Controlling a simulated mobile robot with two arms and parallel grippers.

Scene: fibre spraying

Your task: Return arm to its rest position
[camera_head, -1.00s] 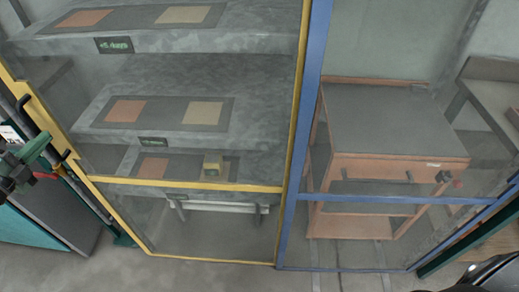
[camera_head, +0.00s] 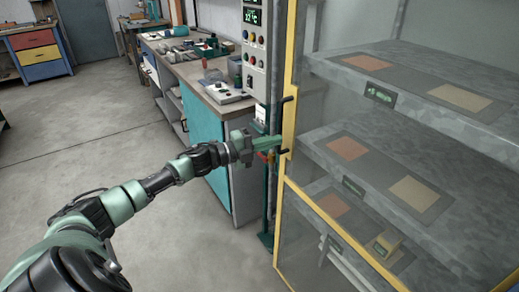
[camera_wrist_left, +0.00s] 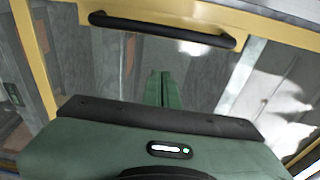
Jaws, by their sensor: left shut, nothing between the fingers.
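My left arm (camera_head: 135,195) reaches from the lower left toward the yellow-framed glass door (camera_head: 289,95) of a cabinet. My left gripper (camera_head: 280,144) is at the door's left frame edge, beside the black door handle (camera_head: 286,125). In the left wrist view the green fingers (camera_wrist_left: 160,88) are together with nothing between them. The black handle (camera_wrist_left: 160,29) spans the frame beyond the fingertips; the fingers do not grasp it. Whether they touch the door cannot be told. My right gripper is not in view.
A control panel (camera_head: 255,50) and a workbench (camera_head: 203,85) stand left of the door. Open floor (camera_head: 90,130) lies to the left.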

